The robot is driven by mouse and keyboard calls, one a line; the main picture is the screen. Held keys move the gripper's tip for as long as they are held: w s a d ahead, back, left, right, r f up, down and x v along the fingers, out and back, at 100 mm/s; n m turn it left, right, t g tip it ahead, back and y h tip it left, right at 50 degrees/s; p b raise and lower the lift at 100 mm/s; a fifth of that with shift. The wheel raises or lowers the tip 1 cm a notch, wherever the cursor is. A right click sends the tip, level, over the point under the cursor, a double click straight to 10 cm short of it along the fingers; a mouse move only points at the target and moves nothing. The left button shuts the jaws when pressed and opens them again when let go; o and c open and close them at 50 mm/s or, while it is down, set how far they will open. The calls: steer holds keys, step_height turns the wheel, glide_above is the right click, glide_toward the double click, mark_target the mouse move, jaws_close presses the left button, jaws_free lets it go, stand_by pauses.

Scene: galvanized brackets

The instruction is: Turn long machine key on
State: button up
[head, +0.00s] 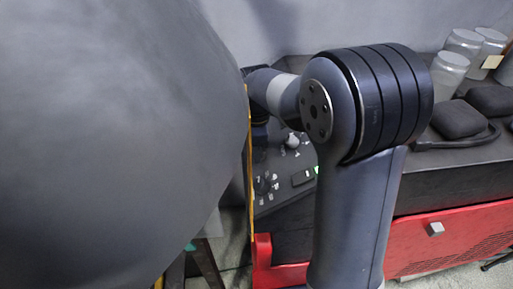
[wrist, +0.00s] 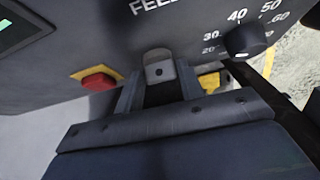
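In the wrist view a grey metal key tab (wrist: 158,69) with a small hole stands out from the dark machine panel, below lettering that is cut off at the top. My gripper (wrist: 159,84) is at the tab, one finger on its left and one on its right. The fingers are apart, with the tab at or between their tips. Whether they press on it cannot be made out. In the head view my arm hides the key and the fingertips.
A red button (wrist: 99,79) on a yellow plate is left of the fingers. A black dial (wrist: 244,41) with numbers is at the upper right. In the head view the control panel (head: 285,190) shows behind my arm, with a red cabinet front (head: 455,236) and jars (head: 450,72) to the right.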

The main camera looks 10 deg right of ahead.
steer(key=o, duration=0.4)
steer(key=shift+c, duration=0.2)
step_height(320, 180, up, 11)
stand_by(0.3)
steer(key=shift+f, duration=0.2)
step_height(320, 180, down, 11)
steer(key=shift+r, duration=0.1)
steer(key=shift+w+r+p, duration=0.1)
steer(key=shift+r+p, duration=0.1)
steer(key=shift+p, duration=0.3)
steer(key=shift+f+n+g, duration=0.1)
steer(key=shift+n+g, duration=0.4)
steer(key=shift+n, duration=0.1)
